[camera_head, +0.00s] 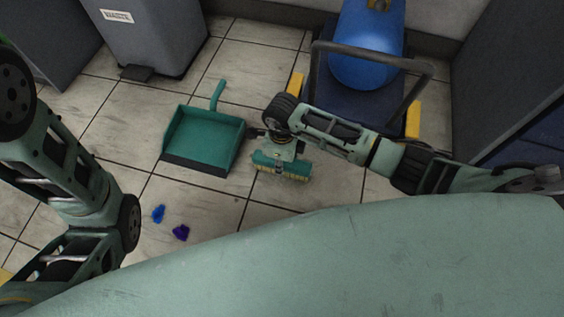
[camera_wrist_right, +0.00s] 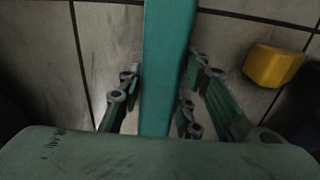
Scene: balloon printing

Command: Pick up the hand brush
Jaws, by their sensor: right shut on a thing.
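The hand brush (camera_head: 281,166) has a teal body with pale yellow bristles. In the head view it is under my right gripper (camera_head: 284,148), just right of the dustpan. In the right wrist view its teal handle (camera_wrist_right: 168,65) runs upright between the fingers of my right gripper (camera_wrist_right: 158,100), which are shut on it. Part of the brush is hidden by the wrist in the head view. I cannot tell whether the bristles touch the floor. My left arm is at the left edge of the head view, but its gripper is not visible.
A teal dustpan (camera_head: 206,138) lies on the tiled floor. Two small blue and purple scraps (camera_head: 158,213) (camera_head: 181,232) lie below it. A grey waste bin (camera_head: 152,35) stands at the back. A blue cart with a dark handle (camera_head: 428,90) carries a blue balloon (camera_head: 366,50).

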